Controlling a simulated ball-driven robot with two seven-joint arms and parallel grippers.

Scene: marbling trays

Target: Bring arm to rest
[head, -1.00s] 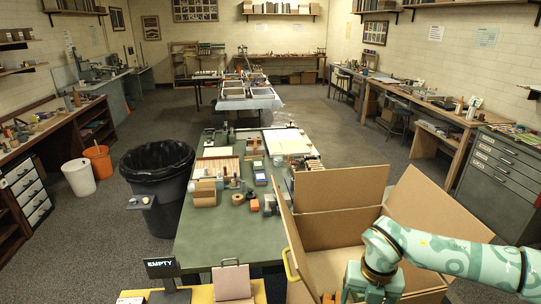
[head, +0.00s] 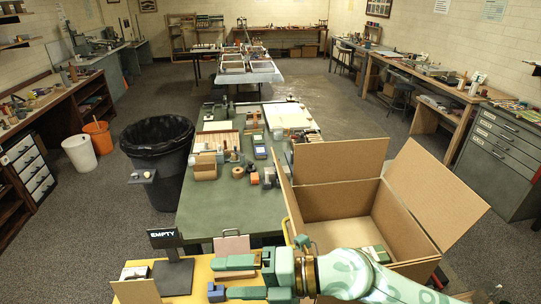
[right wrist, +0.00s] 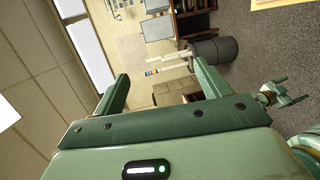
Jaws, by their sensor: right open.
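My right gripper (head: 220,278) is open and empty in the head view. Its fingers point left, above the yellow surface (head: 196,275) at the front of the picture. Its two spread fingers also show in the right wrist view (right wrist: 162,76), with nothing between them. My right arm comes in from the bottom right, across the near side of a large open cardboard box (head: 335,203). My left gripper is not in the head view; a small green gripper-like part (right wrist: 270,94), likely mine, shows at the right of the wrist view.
A green-and-white item (head: 376,255) lies in the big box. The green table (head: 230,212) has a bare near half. A black bin (head: 158,160) stands left.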

